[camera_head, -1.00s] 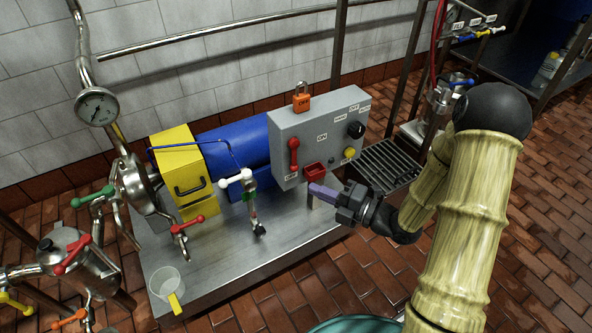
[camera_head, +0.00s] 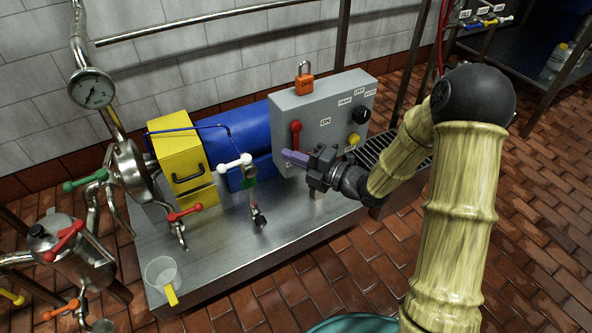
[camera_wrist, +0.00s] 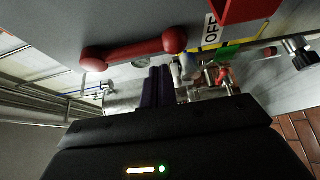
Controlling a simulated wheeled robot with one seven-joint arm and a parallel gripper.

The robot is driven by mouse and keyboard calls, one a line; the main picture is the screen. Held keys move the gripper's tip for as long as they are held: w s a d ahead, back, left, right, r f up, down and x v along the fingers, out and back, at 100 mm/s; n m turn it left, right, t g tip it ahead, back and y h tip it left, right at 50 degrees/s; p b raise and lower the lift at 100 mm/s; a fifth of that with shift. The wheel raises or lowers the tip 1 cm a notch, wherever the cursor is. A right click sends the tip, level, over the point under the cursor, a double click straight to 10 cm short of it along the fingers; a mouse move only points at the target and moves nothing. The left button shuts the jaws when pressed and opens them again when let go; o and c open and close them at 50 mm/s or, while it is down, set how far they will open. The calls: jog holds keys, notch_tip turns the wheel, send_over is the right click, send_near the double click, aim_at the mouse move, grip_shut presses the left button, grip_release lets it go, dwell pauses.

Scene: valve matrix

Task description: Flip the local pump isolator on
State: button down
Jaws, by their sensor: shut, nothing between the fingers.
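The isolator's red handle (camera_head: 296,133) is on the front of the grey control box (camera_head: 341,103); it stands about upright, its lower end partly hidden by my fingers. An ON label (camera_head: 325,121) is to its right. My gripper (camera_head: 290,156) is shut and empty, its purple fingers at the handle's lower end. In the wrist view the red handle (camera_wrist: 135,50) lies across the panel just beyond the fingertips (camera_wrist: 159,70); I cannot tell whether they touch. An OFF label (camera_wrist: 211,30) is right of the handle's near end.
An orange padlock (camera_head: 305,82) is on top of the box. A black knob (camera_head: 360,115) and a yellow button (camera_head: 353,139) are to the right. A white-handled valve (camera_head: 236,164) stands to the left. A red part (camera_wrist: 248,8) juts out near the OFF label.

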jog(key=shift+w+d, duration=0.6)
jog(key=shift+w, duration=0.1)
jog(key=shift+w+d+n, duration=0.1)
jog(key=shift+d+n, duration=0.1)
jog(key=shift+n, duration=0.2)
